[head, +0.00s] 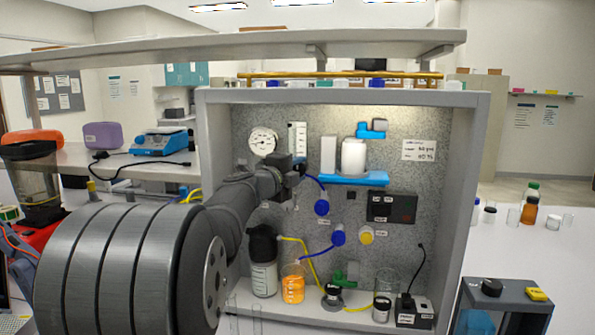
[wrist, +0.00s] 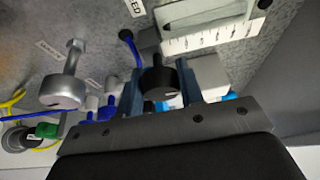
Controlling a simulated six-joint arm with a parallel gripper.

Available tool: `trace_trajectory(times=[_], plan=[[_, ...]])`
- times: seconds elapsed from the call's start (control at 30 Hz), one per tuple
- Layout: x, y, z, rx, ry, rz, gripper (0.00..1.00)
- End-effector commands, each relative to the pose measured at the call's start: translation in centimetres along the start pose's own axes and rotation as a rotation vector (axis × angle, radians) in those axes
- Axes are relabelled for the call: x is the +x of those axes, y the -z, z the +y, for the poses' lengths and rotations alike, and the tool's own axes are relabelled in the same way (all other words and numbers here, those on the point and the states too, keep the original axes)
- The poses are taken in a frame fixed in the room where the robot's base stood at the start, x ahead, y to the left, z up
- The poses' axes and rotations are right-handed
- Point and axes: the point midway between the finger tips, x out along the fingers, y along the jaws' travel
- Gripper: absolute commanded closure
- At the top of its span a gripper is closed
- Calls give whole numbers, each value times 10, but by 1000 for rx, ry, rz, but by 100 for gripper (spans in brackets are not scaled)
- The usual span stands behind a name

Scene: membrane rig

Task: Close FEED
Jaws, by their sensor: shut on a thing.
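My gripper (wrist: 159,82) is shut on a black round knob (wrist: 157,78) with a small pale mark on its face. One finger stands on each side of it in the wrist view. A label reading FEED (wrist: 136,7) is on the speckled panel beyond the knob. In the head view my gripper (head: 297,166) is at the panel, below the pressure gauge (head: 263,141) and the scaled meter (head: 298,137). The knob is hidden there by my arm.
A silver knob (wrist: 63,90) stands to the left in the wrist view. Blue fittings (head: 321,207), a blue shelf (head: 350,178) and a black box (head: 391,207) are close by. Bottles and an orange-filled beaker (head: 292,288) stand on the rig floor below my arm.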

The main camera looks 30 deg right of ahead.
Motion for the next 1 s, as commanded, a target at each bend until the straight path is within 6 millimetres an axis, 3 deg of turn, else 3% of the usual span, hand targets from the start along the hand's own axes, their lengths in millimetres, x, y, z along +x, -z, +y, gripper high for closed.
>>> trace_trajectory(times=[0.13,0.17,0.23,0.27,0.67,1.0], plan=[[0,0,1,0,-2,1,88],[0,0,1,0,-1,1,60],[0,0,1,0,-1,1,46],[0,0,1,0,-1,1,44],[-9,0,0,-1,1,0,44],[-80,-1,-1,0,1,-4,44]])
